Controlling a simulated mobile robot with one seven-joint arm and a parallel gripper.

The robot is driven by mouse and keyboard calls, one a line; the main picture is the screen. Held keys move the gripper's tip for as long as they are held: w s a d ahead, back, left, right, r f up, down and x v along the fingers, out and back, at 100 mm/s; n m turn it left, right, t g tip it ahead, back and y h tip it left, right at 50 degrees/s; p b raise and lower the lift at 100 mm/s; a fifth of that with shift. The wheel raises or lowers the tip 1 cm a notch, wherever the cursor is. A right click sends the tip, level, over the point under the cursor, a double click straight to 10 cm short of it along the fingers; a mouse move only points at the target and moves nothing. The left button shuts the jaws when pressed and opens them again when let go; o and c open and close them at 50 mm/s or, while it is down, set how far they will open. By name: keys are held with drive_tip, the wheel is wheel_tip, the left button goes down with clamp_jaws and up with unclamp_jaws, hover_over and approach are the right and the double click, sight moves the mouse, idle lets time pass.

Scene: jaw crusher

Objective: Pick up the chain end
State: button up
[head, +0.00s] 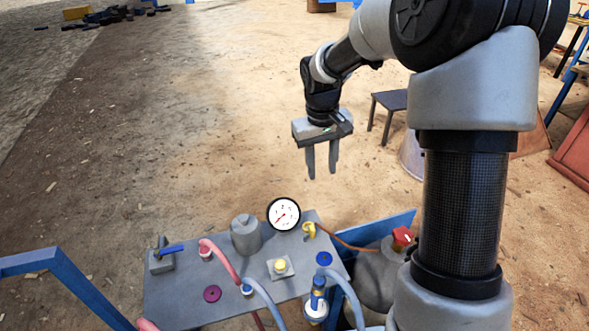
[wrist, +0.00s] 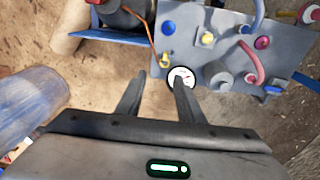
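My gripper (head: 322,173) hangs from my arm with its fingers pointing down in the head view. It is above the far side of the grey panel and looks empty. Its two fingers stand apart with a gap between them, and they also show in the wrist view (wrist: 160,80). I cannot make out a chain or a chain end in either view.
The grey panel (head: 190,290) carries a dial gauge (head: 284,214), hoses, a blue-handled valve (head: 172,249) and a yellow button (head: 280,265). A red knob (head: 403,236) is to its right. A small dark stool (head: 392,101) stands behind.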

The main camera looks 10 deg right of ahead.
drive_tip(key=g+b, duration=0.1)
drive_tip(key=b, duration=0.1)
hover_over(312, 228)
wheel_tip(312, 228, down, 13)
drive_tip(key=shift+y, duration=0.4)
wheel_tip(312, 228, down, 11)
drive_tip(key=b, duration=0.2)
drive_tip(key=shift+s+d+f+b, duration=0.1)
drive_tip(key=shift+s+f+b, duration=0.1)
drive_tip(key=shift+b, duration=0.15)
drive_tip(key=shift+w+f+b, duration=0.15)
drive_tip(key=shift+f+b, duration=0.65)
drive_tip(key=shift+f, duration=2.1)
clamp_jaws()
